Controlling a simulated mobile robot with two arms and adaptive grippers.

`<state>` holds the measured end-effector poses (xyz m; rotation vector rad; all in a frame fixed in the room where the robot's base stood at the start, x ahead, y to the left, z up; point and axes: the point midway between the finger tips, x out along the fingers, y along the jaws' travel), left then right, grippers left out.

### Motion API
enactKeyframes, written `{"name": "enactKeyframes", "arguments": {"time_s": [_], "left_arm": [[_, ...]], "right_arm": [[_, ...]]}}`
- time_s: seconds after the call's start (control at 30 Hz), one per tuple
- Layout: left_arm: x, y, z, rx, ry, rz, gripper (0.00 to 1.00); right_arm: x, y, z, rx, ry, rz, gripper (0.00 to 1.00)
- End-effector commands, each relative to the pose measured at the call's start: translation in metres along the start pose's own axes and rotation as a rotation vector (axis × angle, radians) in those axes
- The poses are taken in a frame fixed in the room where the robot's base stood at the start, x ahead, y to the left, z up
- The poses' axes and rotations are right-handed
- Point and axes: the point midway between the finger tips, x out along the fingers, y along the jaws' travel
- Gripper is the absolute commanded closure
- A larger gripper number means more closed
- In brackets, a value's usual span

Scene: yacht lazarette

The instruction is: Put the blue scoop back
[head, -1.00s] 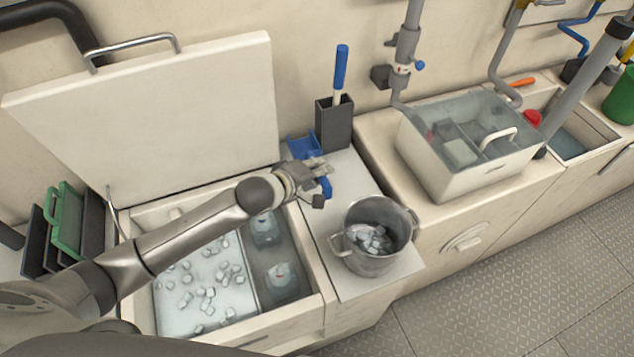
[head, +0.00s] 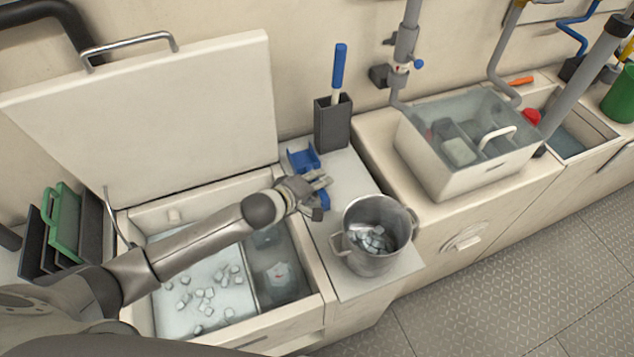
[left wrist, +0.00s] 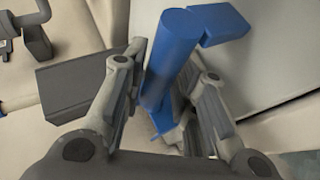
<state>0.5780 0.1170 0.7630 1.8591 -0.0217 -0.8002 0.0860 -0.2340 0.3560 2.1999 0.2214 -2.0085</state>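The blue scoop (head: 303,160) is over the pale counter between the open ice bin and the steel pot, its pan toward the wall. My left gripper (head: 318,190) is at the handle end of the scoop. In the left wrist view the scoop's blue handle (left wrist: 172,55) runs between the two fingers (left wrist: 168,100), which close in on both sides of it. I cannot tell whether the scoop touches the counter. My right gripper is not in view.
A steel pot (head: 348,245) holding ice cubes stands close to the hand. A dark holder (head: 333,128) with a blue-handled tool stands behind. The ice bin (head: 310,255) has its lid (head: 150,110) raised. A clear-topped box (head: 465,183) stands at right.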

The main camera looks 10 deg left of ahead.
Motion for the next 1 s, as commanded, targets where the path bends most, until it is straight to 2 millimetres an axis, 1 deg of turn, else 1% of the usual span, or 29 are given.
{"name": "enactKeyframes", "arguments": {"time_s": [0.23,0.37,0.47,0.8,0.9,1.0], "left_arm": [[-0.001,0.002,-0.001,0.001,0.001,0.0,0.73],[-0.01,0.002,-0.001,-0.001,0.0,-0.001,0.73],[-0.025,0.002,-0.001,-0.002,-0.001,-0.001,0.73],[-0.09,0.002,0.0,-0.001,0.0,-0.001,0.73],[-0.104,0.001,-0.001,-0.001,0.0,-0.003,0.73],[-0.114,0.002,-0.001,-0.002,0.0,-0.002,0.73]], "right_arm": [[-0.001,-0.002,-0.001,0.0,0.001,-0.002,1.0],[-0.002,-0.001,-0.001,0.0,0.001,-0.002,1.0],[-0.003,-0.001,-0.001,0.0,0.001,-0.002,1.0],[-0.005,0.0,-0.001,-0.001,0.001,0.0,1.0],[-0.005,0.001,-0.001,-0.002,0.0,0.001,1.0],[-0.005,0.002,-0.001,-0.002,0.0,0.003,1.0]]}}
